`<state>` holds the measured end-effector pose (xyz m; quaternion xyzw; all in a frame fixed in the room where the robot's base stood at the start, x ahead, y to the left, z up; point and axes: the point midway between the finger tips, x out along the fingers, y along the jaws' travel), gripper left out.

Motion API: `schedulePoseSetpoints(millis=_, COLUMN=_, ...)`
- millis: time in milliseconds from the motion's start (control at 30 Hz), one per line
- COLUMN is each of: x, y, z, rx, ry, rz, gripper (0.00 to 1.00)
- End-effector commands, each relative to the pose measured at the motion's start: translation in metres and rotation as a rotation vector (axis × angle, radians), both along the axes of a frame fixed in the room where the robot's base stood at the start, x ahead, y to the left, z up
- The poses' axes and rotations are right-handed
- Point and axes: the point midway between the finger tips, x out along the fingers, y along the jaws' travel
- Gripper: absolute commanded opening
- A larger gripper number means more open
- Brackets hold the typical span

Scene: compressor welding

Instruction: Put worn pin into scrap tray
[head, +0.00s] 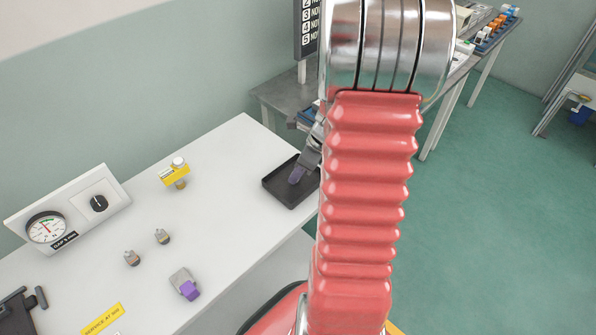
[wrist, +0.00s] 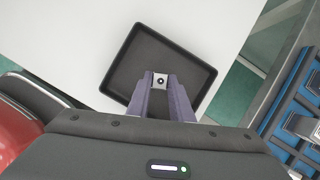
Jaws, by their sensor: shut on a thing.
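The worn pin appears as a small metal end (wrist: 160,80) between the fingertips in the wrist view; most of it is hidden by the fingers. My gripper (wrist: 161,94) is shut on it and points down over the black scrap tray (wrist: 130,85). In the head view the tray (head: 282,196) lies at the right edge of the white bench. My gripper (head: 298,174) shows over it there, partly hidden behind my red arm. The pin cannot be made out in the head view. The height of the pin above the tray floor is hard to tell.
Two small metal fittings (head: 132,258) (head: 162,237) stand on the white bench (head: 225,165). A grey and purple block (head: 185,284), a yellow-labelled part (head: 175,172) and a gauge panel (head: 68,215) are also there. A blue rack (wrist: 300,125) lies right of the tray in the wrist view.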

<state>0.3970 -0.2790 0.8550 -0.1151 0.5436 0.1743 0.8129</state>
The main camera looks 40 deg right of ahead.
Motion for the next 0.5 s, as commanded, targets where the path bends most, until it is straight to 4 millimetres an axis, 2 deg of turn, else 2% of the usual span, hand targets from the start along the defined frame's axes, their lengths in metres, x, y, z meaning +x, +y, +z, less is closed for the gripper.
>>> schedulePoseSetpoints(millis=267, x=0.0001, y=0.0002, z=-0.0010, rx=0.000, ry=0.000, rz=0.000, gripper=0.00)
schedulePoseSetpoints(millis=300, x=0.0002, y=0.0002, z=-0.0013, rx=0.000, ry=0.000, rz=0.000, gripper=0.21)
schedulePoseSetpoints(millis=500, x=0.0002, y=0.0003, z=-0.0011, rx=0.000, ry=0.000, rz=0.001, gripper=0.35)
